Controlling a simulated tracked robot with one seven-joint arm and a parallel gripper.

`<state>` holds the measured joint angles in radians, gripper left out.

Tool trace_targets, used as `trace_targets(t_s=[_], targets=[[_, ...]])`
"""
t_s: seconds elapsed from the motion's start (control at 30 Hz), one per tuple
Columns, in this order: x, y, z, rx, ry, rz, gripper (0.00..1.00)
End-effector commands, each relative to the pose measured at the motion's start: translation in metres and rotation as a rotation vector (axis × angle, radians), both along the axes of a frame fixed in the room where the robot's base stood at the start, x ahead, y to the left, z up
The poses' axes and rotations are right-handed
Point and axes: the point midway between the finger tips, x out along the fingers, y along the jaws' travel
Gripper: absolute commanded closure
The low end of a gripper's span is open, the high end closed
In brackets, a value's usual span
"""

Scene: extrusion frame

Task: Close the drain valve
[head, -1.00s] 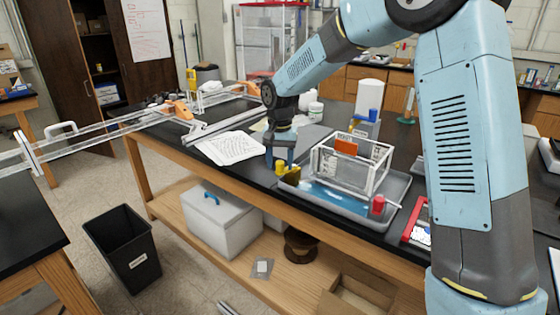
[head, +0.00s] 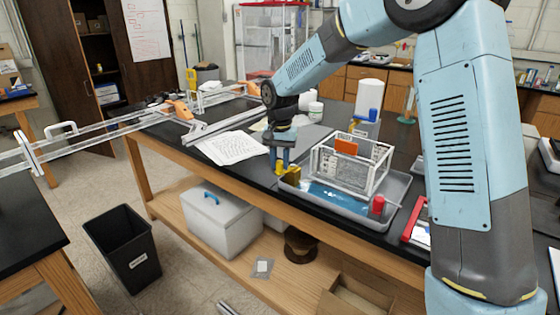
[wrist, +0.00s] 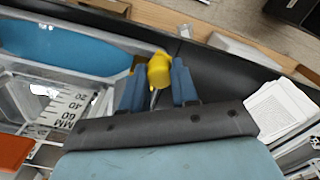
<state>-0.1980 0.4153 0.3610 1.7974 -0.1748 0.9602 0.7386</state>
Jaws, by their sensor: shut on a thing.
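The yellow drain valve (head: 289,182) sits at the left end of a grey tray (head: 402,190), near the bench's front edge. My gripper (head: 283,166) points down onto it from above, with its blue fingers on either side of the yellow handle. In the wrist view my gripper (wrist: 158,78) is shut on the yellow valve handle (wrist: 159,68). The valve's lower body is partly hidden there. Blue liquid (head: 335,195) lies in the tray beneath a clear box frame (head: 350,165). The valve's exact angle is hard to tell.
A red-capped fitting (head: 378,205) is at the tray's front right. Papers (head: 232,147) lie left of my gripper. A white bottle (head: 369,95) and a blue-and-yellow fitting (head: 368,116) stand behind. A white cooler (head: 222,218) is on the lower shelf.

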Motion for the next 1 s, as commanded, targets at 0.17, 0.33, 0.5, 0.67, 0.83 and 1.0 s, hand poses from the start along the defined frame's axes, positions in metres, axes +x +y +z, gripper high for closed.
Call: trace_targets(t_s=[0.17,0.33,0.5,0.67,0.83,1.0], targets=[[0.003,0.003,0.000,0.000,-0.001,-0.065,1.00],[0.008,0.007,0.000,0.000,-0.001,-0.182,1.00],[0.015,0.010,0.000,0.000,-0.001,-0.336,1.00],[0.023,0.012,0.000,-0.001,-0.001,-0.489,1.00],[0.032,0.013,0.000,0.000,-0.001,-0.652,1.00],[0.040,0.012,0.000,0.000,-0.001,-0.813,1.00]])
